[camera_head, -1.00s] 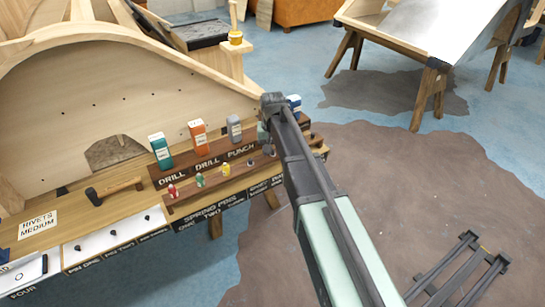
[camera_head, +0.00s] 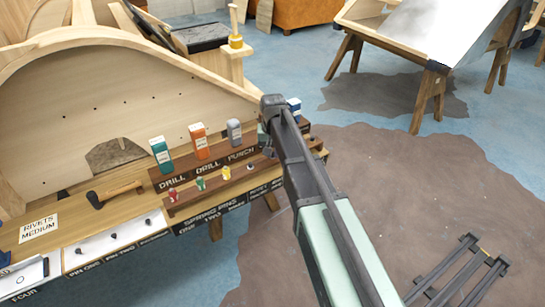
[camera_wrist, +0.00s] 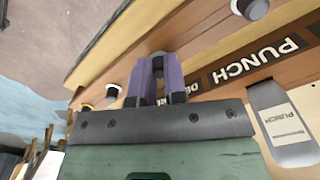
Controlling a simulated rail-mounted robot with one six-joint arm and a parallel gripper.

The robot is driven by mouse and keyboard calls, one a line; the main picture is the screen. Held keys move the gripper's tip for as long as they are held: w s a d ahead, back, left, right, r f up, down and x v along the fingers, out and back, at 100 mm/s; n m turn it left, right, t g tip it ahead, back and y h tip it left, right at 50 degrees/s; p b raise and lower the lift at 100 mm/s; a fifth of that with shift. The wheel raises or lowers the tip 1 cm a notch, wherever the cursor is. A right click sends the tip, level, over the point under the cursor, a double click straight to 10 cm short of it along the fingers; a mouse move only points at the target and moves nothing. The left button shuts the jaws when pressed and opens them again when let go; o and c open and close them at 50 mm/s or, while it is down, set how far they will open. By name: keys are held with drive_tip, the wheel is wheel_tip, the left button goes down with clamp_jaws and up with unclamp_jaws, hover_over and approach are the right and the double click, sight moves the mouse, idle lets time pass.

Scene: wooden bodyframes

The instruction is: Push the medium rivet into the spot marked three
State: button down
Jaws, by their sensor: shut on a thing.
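My gripper (camera_wrist: 158,80) is at the stepped wooden rack in the wrist view. Its two purple fingers are shut on a small dark grey piece (camera_wrist: 158,60). It looks like a rivet, but most of it is hidden between the fingers and I cannot tell its size. In the head view my arm hides the fingers at the rack's right end. A "RIVETS MEDIUM" sign (camera_head: 38,227) lies on the bench at the left. A white panel edge (camera_head: 22,278) labelled "FOUR" shows at the lower left. I see no spot marked three.
The rack (camera_head: 205,205) holds red, green and yellow pins. Drill boxes (camera_head: 200,141) and a grey punch box (camera_head: 234,132) stand behind them. A hammer (camera_head: 115,194) lies beside the rack. Other knobs (camera_wrist: 112,91) flank my gripper.

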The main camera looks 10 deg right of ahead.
sight(273, 156)
drive_tip(key=shift+r+p, duration=0.35)
drive_tip(key=shift+r, duration=0.05)
drive_tip(key=shift+r+p, duration=1.45)
